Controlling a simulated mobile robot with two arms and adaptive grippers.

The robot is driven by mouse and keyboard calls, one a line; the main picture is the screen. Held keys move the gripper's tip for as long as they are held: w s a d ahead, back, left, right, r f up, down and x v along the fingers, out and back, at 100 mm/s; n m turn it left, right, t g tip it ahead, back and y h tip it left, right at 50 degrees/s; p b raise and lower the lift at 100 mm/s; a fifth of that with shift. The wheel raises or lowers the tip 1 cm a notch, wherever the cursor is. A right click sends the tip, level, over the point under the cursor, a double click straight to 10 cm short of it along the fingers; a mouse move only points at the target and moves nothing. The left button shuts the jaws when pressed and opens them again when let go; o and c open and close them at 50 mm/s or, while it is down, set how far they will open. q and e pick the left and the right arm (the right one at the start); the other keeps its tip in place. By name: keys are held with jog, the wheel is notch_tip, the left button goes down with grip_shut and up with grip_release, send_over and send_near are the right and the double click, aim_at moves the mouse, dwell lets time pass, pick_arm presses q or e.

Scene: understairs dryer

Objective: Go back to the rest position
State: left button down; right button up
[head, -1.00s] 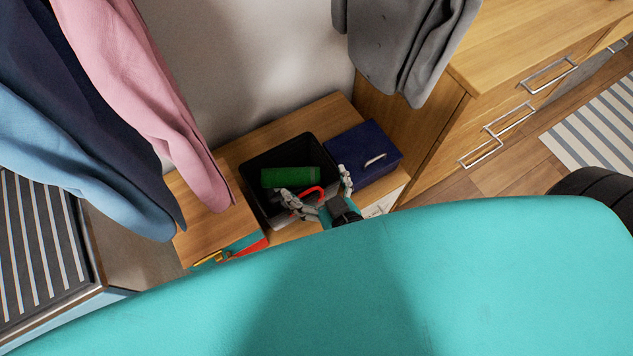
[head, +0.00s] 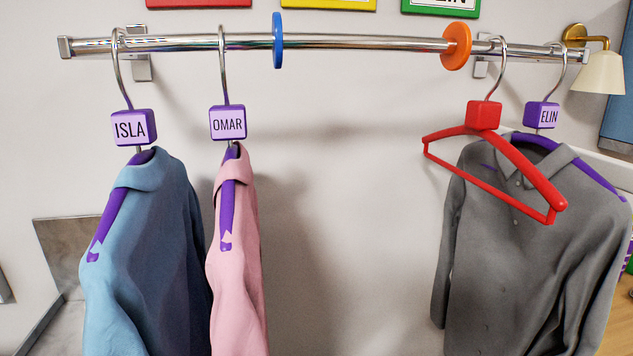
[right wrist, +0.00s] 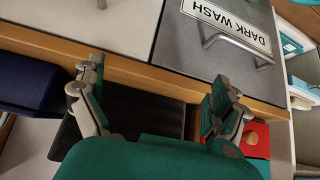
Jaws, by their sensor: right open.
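My right gripper (right wrist: 157,75) shows in the right wrist view, open, its two fingers apart with nothing between them. It is over a dark open bin (right wrist: 150,108), which is partly hidden by the gripper. The head view shows neither gripper; my left gripper is in no current view.
In the head view a metal rail (head: 350,42) carries blue (head: 140,240), pink (head: 240,260) and grey (head: 520,270) garments and a bare red hanger (head: 490,150). The right wrist view shows a navy box (right wrist: 30,82) and a "DARK WASH" front (right wrist: 228,28) with a handle.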

jog(key=s+d+f+g+h, duration=0.1)
jog(key=s+d+f+g, duration=0.2)
jog(key=s+d+f, duration=0.3)
jog(key=s+d+f+g+h, duration=0.1)
jog(key=s+d+f+g, duration=0.2)
jog(key=s+d+f, duration=0.4)
jog(key=s+f, duration=0.4)
jog(key=s, duration=0.2)
jog(key=shift+f+m+g, duration=0.3)
jog(key=shift+m, duration=0.1)
